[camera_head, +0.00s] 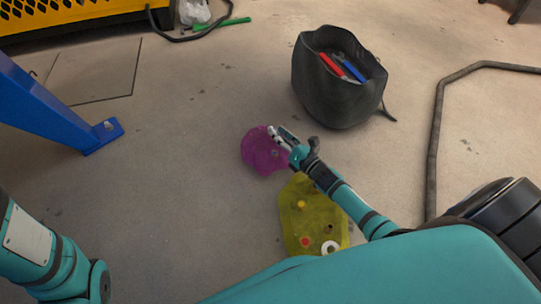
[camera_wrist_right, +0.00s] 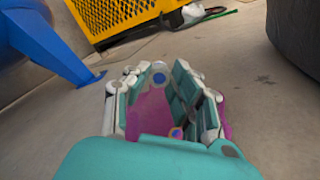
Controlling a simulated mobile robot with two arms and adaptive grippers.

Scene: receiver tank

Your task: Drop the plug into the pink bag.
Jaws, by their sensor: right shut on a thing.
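The pink bag (camera_head: 258,152) lies on the concrete floor near the middle of the head view. It also shows in the right wrist view (camera_wrist_right: 150,110), behind and between my fingers. My right gripper (camera_head: 281,136) is above the bag's upper right part. It is shut on a small pale grey piece, which I take to be the plug (camera_wrist_right: 158,68), held between the fingertips. Fingers hide much of it. How high it is above the bag I cannot tell. My left arm shows at the lower left of the head view, but its gripper is out of view.
A yellow bag (camera_head: 312,225) with small items lies beside the pink one, partly under my right arm. A dark bucket-like bag (camera_head: 335,95) with red and blue tools stands behind. A blue metal leg (camera_head: 50,110) is at left, and a hose (camera_head: 437,130) at right.

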